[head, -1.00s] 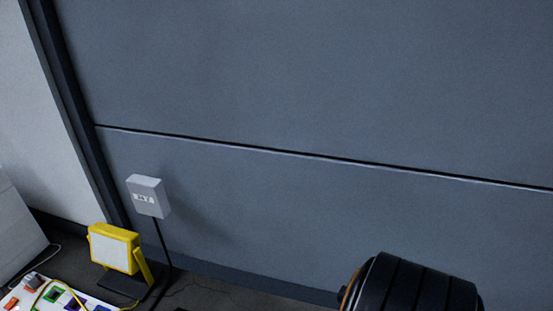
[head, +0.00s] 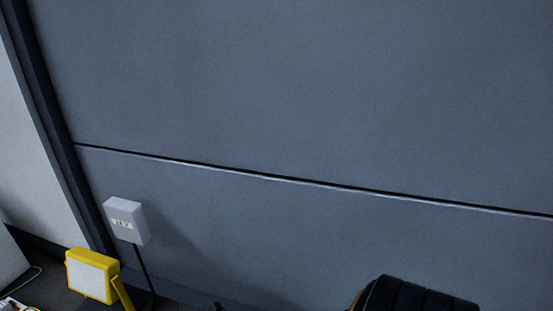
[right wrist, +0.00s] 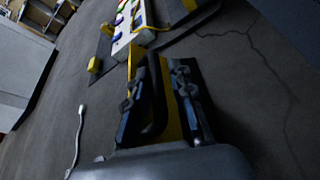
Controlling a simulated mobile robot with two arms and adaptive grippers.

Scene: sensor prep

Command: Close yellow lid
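My right gripper (right wrist: 160,92) shows in the right wrist view with its two dark fingers apart. A yellow strip (right wrist: 169,100) and a black curved bar show between and beyond the fingers. I cannot tell whether this yellow strip is part of the lid, or whether the fingers touch it. No yellow lid can be made out clearly in the head view. My left gripper is in neither view.
In the head view, a yellow work lamp (head: 92,276) stands at the lower left by a grey wall box (head: 125,221) with a cable. A large grey wall (head: 320,100) fills most of the view. The right wrist view shows a white board (right wrist: 127,32) with coloured squares and dark floor (right wrist: 255,95).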

